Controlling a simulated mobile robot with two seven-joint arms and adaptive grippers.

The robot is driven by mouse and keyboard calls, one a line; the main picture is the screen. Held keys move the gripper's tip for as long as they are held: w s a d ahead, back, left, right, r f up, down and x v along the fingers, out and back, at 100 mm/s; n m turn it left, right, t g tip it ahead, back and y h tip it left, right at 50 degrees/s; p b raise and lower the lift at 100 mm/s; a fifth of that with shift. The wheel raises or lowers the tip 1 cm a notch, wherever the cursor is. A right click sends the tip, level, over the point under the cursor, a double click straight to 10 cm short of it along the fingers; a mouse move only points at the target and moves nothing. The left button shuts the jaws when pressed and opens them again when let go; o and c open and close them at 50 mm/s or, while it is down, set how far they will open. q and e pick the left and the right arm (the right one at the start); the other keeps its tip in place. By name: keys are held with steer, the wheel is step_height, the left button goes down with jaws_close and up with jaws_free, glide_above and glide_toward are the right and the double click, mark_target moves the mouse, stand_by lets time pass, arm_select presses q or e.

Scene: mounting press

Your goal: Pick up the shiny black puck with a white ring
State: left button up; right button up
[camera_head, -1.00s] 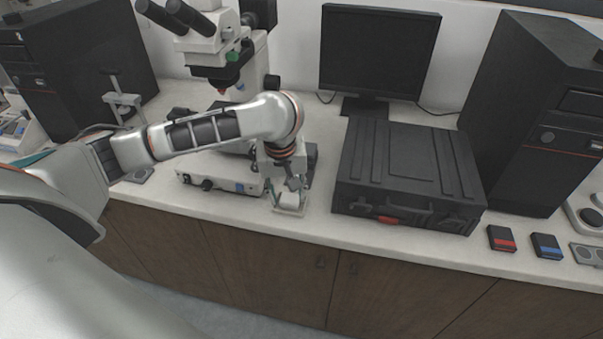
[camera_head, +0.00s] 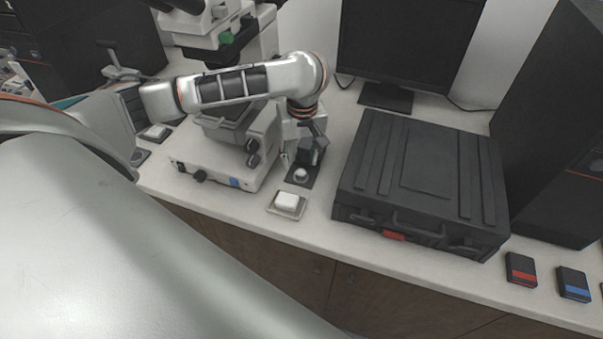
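I cannot make out a shiny black puck with a white ring in the head view. My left gripper (camera_head: 302,156) points down over a dark plate (camera_head: 296,182) beside the microscope base. A small pale round part (camera_head: 300,174) shows on that plate, just below the gripper. Dark shapes between and behind the fingers blend together, so I cannot tell whether the gripper is open or holds anything. My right gripper is out of view.
A white block (camera_head: 287,200) sits on a small tray (camera_head: 273,209) near the counter's front edge. The microscope (camera_head: 215,175) stands left of the gripper. A large black case (camera_head: 425,165) stands to the right. Red-striped (camera_head: 521,269) and blue-striped (camera_head: 573,284) boxes lie at far right.

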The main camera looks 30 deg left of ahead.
mark_target(301, 172)
arm_select(q)
steer(key=f, duration=0.3)
steer(key=shift+s+d+f, duration=0.15)
steer(key=shift+d+f, duration=0.1)
steer(key=shift+d, duration=0.05)
steer(key=shift+a+f, duration=0.15)
steer(key=shift+f, duration=0.25)
steer(key=c, duration=1.1)
steer(key=shift+w+r, duration=0.15)
steer(key=shift+w, duration=0.05)
